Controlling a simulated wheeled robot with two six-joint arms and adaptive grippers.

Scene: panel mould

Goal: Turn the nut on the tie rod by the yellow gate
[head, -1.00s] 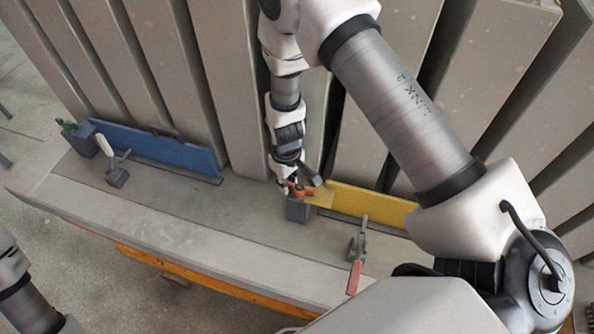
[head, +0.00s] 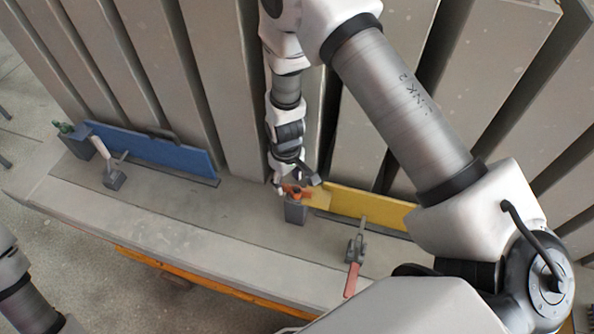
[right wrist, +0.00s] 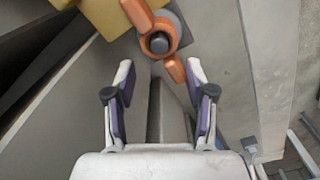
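The yellow gate (head: 372,208) stands on the table at right of centre; its corner shows in the right wrist view (right wrist: 95,14). The orange winged nut (head: 297,190) sits by its left end, above a grey block (head: 296,213). In the right wrist view the nut (right wrist: 136,14) surrounds the dark tie rod end (right wrist: 158,43). My right gripper (head: 295,183) is at the nut, partly hiding it in the head view. Its fingers (right wrist: 160,68) are open, with one orange wing reaching between the tips near the right finger; contact is unclear. My left gripper is out of view.
A blue gate (head: 150,150) with a green nut (head: 64,127) stands at left. A white-handled clamp (head: 113,178) is before it, and a red-handled clamp (head: 351,280) before the yellow gate. Tall grey panels (head: 225,90) rise behind. The table middle is clear.

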